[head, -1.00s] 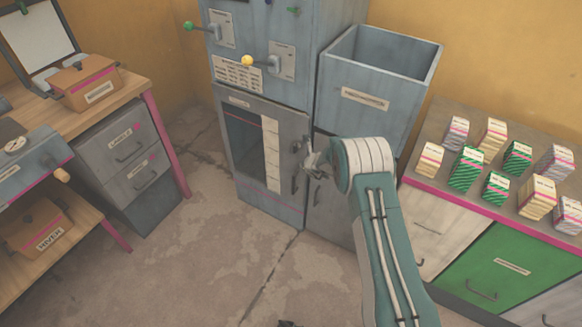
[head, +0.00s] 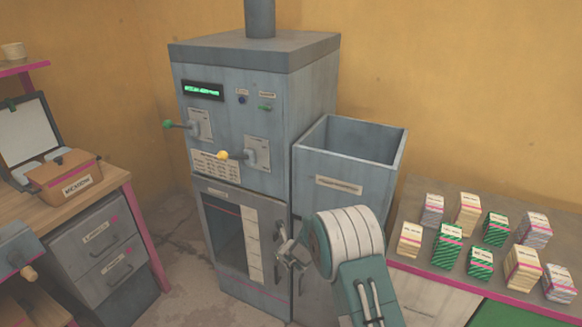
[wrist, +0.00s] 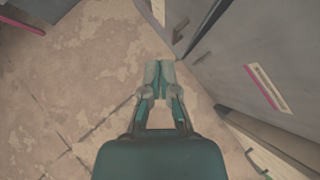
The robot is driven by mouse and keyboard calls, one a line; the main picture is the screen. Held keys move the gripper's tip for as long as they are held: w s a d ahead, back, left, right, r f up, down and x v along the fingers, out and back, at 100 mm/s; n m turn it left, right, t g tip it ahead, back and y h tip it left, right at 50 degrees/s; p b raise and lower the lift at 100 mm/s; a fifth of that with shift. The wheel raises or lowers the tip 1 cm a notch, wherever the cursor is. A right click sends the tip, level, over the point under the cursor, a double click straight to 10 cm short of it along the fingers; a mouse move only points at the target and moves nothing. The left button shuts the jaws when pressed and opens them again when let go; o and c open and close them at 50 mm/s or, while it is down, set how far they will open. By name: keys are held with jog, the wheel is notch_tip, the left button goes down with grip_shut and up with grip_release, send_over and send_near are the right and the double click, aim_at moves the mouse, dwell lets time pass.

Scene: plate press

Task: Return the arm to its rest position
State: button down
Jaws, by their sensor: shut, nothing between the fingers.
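My gripper (head: 288,249) shows in the head view at the end of my teal and white arm, in front of the grey-blue press machine (head: 235,110). In the wrist view my gripper (wrist: 159,66) points at the bare concrete floor. Its fingers are together and empty. The machine's lower door with a dark window (head: 228,232) looks closed. My arm hides part of the cabinet to the right of that door.
An open-topped grey bin (head: 345,158) adjoins the machine on the right. A counter (head: 415,262) at the right holds several striped stacks. A wooden desk (head: 112,187) with grey drawers (head: 95,235) and a brown box (head: 65,178) stands left. Floor shows between them.

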notch_tip(320, 180, up, 18)
jog(key=s+n+y, duration=0.3)
jog(key=n, duration=0.5)
jog(key=s+d+r+n, duration=0.3)
jog(key=s+r+n, duration=0.55)
jog(key=r, duration=0.25)
jog(key=s+d+r+n+g+h, duration=0.1)
jog(key=s+d+r+n, duration=0.25)
jog(key=s, duration=0.35)
jog(key=s+d+r+n+g, duration=0.1)
jog(key=s+d+r+n, duration=0.2)
jog(key=s, duration=0.4)
jog(key=s+d+f+n+h, duration=0.2)
jog(key=s+d+n+h, duration=0.4)
jog(key=s+d, duration=0.5)
jog(key=s+n, duration=0.1)
jog(key=s, duration=0.3)
jog(key=shift+s+d, duration=0.3)
jog(key=shift+d, duration=0.1)
